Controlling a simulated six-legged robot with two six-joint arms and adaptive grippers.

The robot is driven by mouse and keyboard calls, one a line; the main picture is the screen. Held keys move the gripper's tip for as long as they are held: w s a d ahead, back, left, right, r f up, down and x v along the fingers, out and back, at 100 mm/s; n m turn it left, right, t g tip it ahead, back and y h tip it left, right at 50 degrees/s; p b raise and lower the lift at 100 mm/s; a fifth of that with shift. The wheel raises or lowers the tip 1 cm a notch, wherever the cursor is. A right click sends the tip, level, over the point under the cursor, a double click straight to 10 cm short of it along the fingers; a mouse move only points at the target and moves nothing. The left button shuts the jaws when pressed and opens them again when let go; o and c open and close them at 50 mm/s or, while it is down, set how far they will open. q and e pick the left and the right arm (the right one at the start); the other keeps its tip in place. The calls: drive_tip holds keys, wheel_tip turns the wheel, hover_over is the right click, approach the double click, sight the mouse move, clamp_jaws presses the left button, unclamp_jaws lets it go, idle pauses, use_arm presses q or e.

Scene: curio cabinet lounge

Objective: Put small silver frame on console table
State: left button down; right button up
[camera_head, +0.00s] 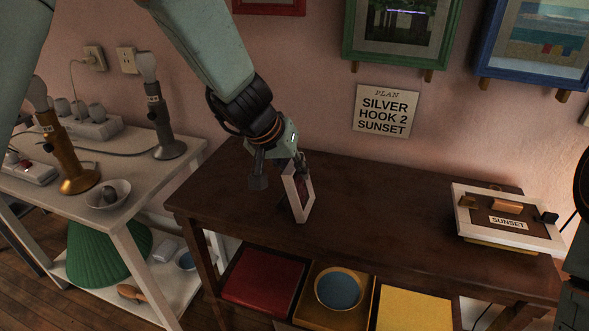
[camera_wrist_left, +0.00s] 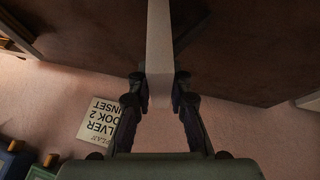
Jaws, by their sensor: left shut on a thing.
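The small silver frame (camera_head: 297,196) stands nearly upright at the left part of the dark console table (camera_head: 390,200), its lower edge at or just above the top; I cannot tell if it touches. My left gripper (camera_head: 283,163) is shut on its upper edge. In the left wrist view the frame (camera_wrist_left: 159,50) shows edge-on between the two fingers of the left gripper (camera_wrist_left: 159,88). My right gripper is not in view; a dark piece of an arm shows at the right edge.
A frame labelled SUNSET (camera_head: 507,222) lies at the console's right end. A sign (camera_head: 384,111) reads "PLAN SILVER HOOK 2 SUNSET". Green (camera_head: 400,58) and blue (camera_head: 530,75) frames hang above. A white side table (camera_head: 130,190) with lamps stands left. The console's middle is clear.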

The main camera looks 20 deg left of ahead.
use_arm(q)
drive_tip(key=shift+s+f, duration=0.1)
drive_tip(key=c, duration=1.7)
unclamp_jaws()
drive_tip(key=shift+o, duration=1.4)
drive_tip(key=shift+f, duration=0.1)
drive_tip(key=shift+o, duration=0.8)
